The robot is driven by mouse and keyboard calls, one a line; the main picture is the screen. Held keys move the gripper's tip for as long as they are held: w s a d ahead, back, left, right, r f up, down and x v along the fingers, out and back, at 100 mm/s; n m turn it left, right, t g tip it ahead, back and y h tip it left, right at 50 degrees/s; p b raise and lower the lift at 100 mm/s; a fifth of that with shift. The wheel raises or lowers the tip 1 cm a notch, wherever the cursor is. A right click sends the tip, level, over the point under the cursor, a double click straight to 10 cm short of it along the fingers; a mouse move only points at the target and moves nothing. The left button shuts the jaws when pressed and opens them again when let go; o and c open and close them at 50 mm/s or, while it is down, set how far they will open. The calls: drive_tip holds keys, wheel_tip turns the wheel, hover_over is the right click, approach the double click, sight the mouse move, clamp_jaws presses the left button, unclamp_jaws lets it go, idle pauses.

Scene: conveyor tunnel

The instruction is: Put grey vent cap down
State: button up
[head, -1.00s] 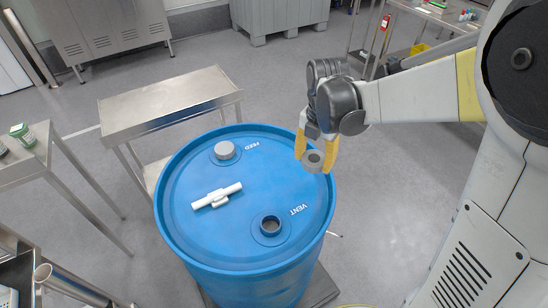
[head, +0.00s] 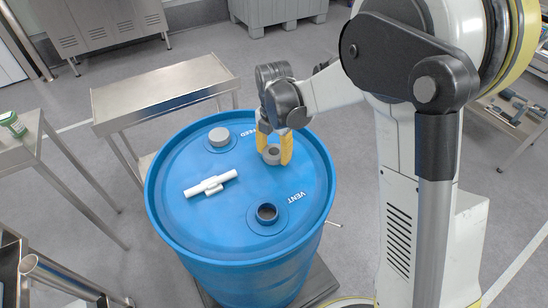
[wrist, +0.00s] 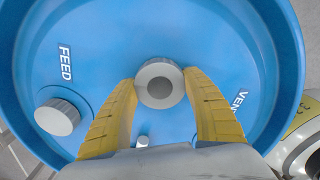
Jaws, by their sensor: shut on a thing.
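The grey vent cap (head: 272,155) is between the yellow fingers of my gripper (head: 273,150), over the blue drum's lid (head: 230,248). In the wrist view the cap (wrist: 160,84) shows as a ridged round piece with a hollow centre, gripped between both fingertips (wrist: 160,86). It is at or just above the lid; I cannot tell whether it touches. The open vent hole (head: 267,213), marked VENT, is nearer the front of the lid and uncovered.
A grey cap (head: 219,137) sits on the FEED opening. A white T-handled tool (head: 211,184) lies on the lid. A bare steel table (head: 165,90) stands behind the drum, and another table (head: 30,150) is at the left.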

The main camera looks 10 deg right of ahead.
drive_tip(key=shift+f, duration=0.55)
drive_tip(key=shift+f, duration=0.2)
drive_tip(key=o, duration=1.4)
drive_tip(key=shift+c, duration=0.2)
drive_tip(key=shift+r, duration=0.1)
